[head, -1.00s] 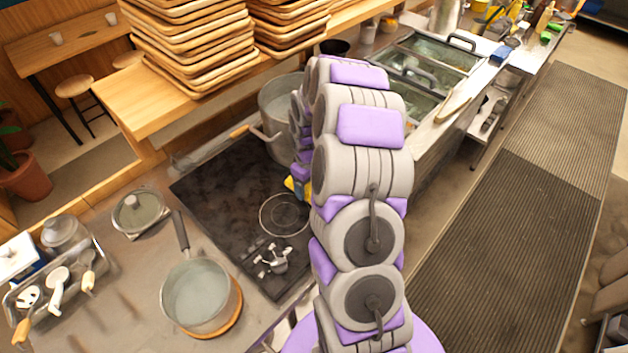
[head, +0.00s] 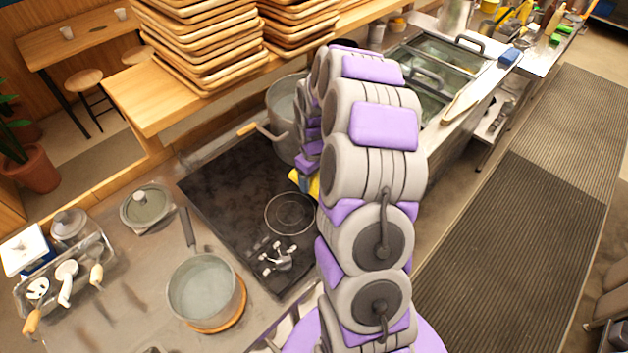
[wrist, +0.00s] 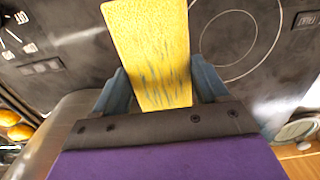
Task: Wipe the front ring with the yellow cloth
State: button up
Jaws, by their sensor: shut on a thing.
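My gripper (wrist: 160,88) is shut on the yellow cloth (wrist: 150,45), which sticks out flat between its blue fingers and has dark streaks. In the head view only a small yellow part of the cloth (head: 313,187) shows beside my arm, which hides most of the gripper. The front ring (head: 290,213) is a thin pale circle on the black cooktop (head: 225,185). In the wrist view the ring (wrist: 228,38) lies just right of the cloth, with a smaller circle inside it. Whether the cloth touches the cooktop I cannot tell.
Metal knobs (head: 278,258) sit in front of the ring. A large pot (head: 284,112) stands at the back, partly behind my arm. Stacked trays (head: 205,50) overhang the back left.

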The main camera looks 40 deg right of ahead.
jog(key=shift+r+p, duration=0.65)
jog(key=shift+r, duration=1.6)
